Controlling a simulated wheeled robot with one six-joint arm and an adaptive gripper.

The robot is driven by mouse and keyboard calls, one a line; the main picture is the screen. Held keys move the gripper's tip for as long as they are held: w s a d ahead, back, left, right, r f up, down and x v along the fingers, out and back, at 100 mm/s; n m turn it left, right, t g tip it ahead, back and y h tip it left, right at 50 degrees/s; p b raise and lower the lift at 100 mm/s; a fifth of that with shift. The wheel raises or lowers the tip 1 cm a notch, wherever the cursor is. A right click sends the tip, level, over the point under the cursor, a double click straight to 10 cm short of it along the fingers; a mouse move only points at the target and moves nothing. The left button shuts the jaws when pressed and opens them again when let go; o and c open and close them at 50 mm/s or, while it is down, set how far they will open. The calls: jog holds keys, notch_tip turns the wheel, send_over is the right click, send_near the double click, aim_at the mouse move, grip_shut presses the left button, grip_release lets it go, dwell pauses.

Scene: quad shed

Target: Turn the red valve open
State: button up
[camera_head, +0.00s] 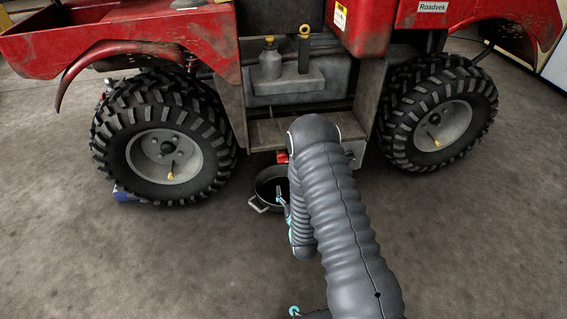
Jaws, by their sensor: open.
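A small red part (283,157), which looks like the red valve, shows under the edge of the quad's footwell, just left of my arm's elbow. It is partly hidden by my arm, so I cannot tell its handle's angle. My gripper (282,196) is mostly hidden behind my arm. Only its slim grey and teal parts show, below the red part and in front of the pan. It is open, and I see nothing held in it. It appears apart from the red part.
A dark round pan (258,206) with a side handle sits on the floor under the quad. The red quad (190,28) stands across the back, with large tyres at left (110,142) and right (474,88). The concrete floor in front is clear.

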aim_at(283, 161)
jog(key=w, duration=0.4)
jog(key=w+a, duration=0.1)
jog(key=w, duration=0.4)
jog(key=w+b, duration=0.1)
jog(key=w, duration=0.3)
jog(key=shift+w+a+r, duration=0.3)
jog(key=shift+w+a, duration=0.05)
jog(key=c, duration=1.1)
jog(key=shift+c, duration=0.2)
